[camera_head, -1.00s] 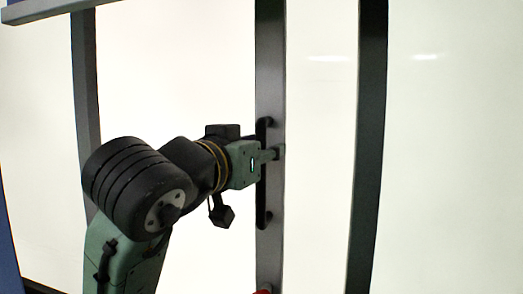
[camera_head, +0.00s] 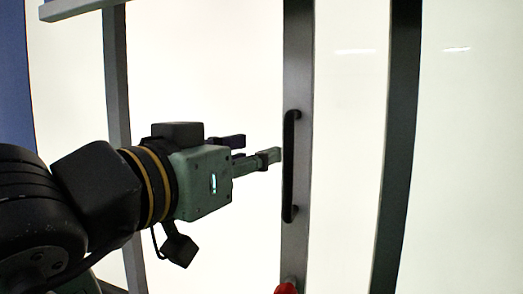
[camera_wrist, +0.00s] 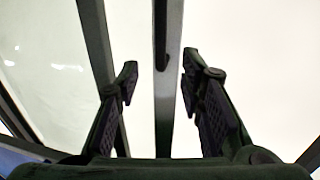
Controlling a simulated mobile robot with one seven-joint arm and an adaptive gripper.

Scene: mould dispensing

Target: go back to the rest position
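My gripper (camera_head: 259,147) is open and empty in the head view, just left of a black vertical door handle (camera_head: 289,180). The fingertips point at the handle with a small gap between them and it. The handle is fixed to a grey door post (camera_head: 298,70). In the wrist view my gripper (camera_wrist: 157,82) has its two fingers spread apart. The lower end of the black handle (camera_wrist: 160,40) shows beyond them at the top, on the grey post (camera_wrist: 165,115).
A dark upright frame bar (camera_head: 397,150) stands right of the handle, and a grey post (camera_head: 118,90) stands left behind my arm. Pale bright panels fill the spaces between. A red object (camera_head: 286,288) shows at the bottom edge, mostly cut off.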

